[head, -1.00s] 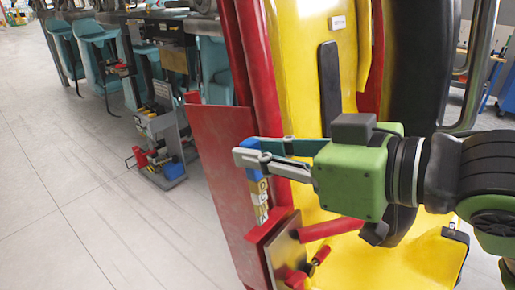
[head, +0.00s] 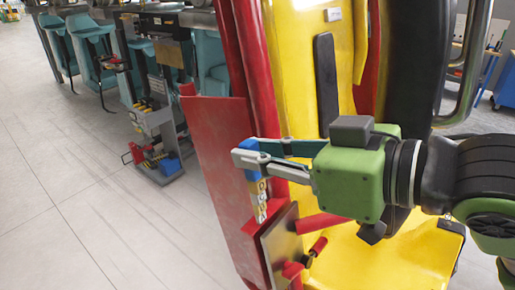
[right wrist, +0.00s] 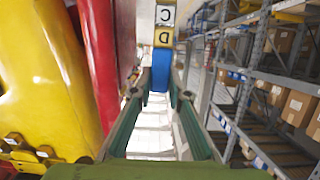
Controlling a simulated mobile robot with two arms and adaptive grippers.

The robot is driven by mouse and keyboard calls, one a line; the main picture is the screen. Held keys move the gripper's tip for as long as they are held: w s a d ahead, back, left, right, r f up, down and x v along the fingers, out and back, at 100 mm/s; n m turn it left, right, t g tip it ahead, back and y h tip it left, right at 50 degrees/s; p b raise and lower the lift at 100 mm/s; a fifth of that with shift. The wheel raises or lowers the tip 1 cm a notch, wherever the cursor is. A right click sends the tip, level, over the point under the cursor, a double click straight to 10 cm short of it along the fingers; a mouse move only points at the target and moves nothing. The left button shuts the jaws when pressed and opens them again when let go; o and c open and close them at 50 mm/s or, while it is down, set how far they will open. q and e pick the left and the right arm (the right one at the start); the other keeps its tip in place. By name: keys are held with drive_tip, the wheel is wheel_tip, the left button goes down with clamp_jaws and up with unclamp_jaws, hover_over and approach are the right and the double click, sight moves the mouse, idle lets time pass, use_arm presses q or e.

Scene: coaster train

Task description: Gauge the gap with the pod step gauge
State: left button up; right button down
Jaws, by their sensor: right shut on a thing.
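My right gripper (head: 250,158) is shut on the step gauge (head: 258,196), gripping its blue end. The gauge hangs down with its pale, lettered steps toward the gap between a flat red panel (head: 215,150) and a metal plate (head: 280,238) on the yellow and red pod (head: 340,70). I cannot tell whether its tip touches either. In the right wrist view the gauge (right wrist: 163,38) sticks out beyond the fingertips (right wrist: 160,88), with letters C and D showing on white and yellow steps. My left gripper is not in view.
A grey stand (head: 158,130) with red and blue items is on the floor to the left. Teal seats (head: 90,40) line the back left. The tiled floor (head: 60,180) at left is clear. Shelving with boxes (right wrist: 270,85) shows in the right wrist view.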

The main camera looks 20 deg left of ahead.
sight(261, 187)
drive_tip(key=shift+f, duration=0.3)
drive_tip(key=shift+r, duration=0.1)
idle(0.4)
drive_tip(key=shift+s+d+f+b, duration=0.1)
drive_tip(key=shift+d+f+b, duration=0.1)
drive_tip(key=shift+f+b, duration=0.45)
drive_tip(key=shift+s+d+f+b, duration=0.1)
drive_tip(key=shift+d+f+b, duration=0.1)
drive_tip(key=shift+f, duration=0.9)
drive_tip(key=shift+s+d+f+b, duration=0.1)
drive_tip(key=shift+d+f+b, duration=0.1)
drive_tip(key=shift+f+b, duration=0.45)
idle(2.3)
drive_tip(key=shift+w+a+p, duration=0.1)
drive_tip(key=shift+p, duration=0.65)
idle(1.1)
drive_tip(key=shift+f, duration=0.15)
idle(0.5)
